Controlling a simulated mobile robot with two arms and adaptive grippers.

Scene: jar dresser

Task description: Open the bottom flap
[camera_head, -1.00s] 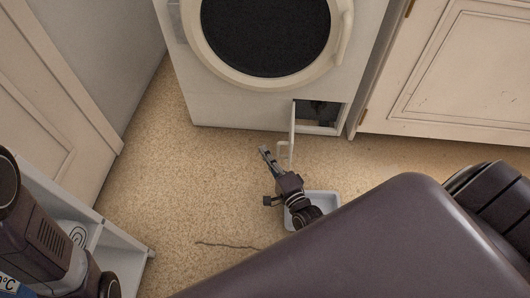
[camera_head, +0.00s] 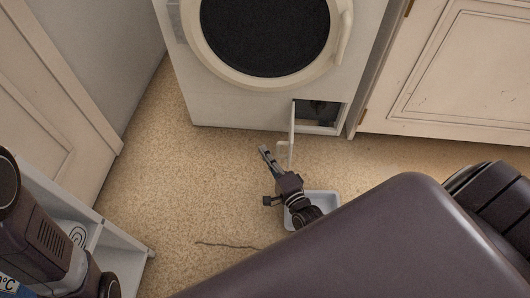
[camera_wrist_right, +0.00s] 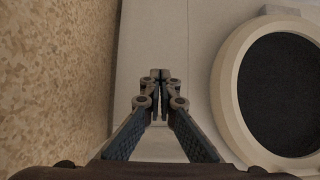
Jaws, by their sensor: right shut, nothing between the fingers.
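The bottom flap (camera_head: 292,134) is at the lower right of the white washing machine (camera_head: 225,105). My right gripper (camera_head: 264,150) is shut and empty, just left of the flap handle, low over the floor. In the right wrist view the shut fingertips (camera_wrist_right: 160,75) are in front of the pale machine front, with the round door (camera_wrist_right: 285,95) at the right. My left gripper is not in view.
A pale tray (camera_head: 322,200) lies on the floor beside my right wrist. A thin brown strand (camera_head: 225,245) lies on the floor. Cream cabinets (camera_head: 450,80) stand at the right.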

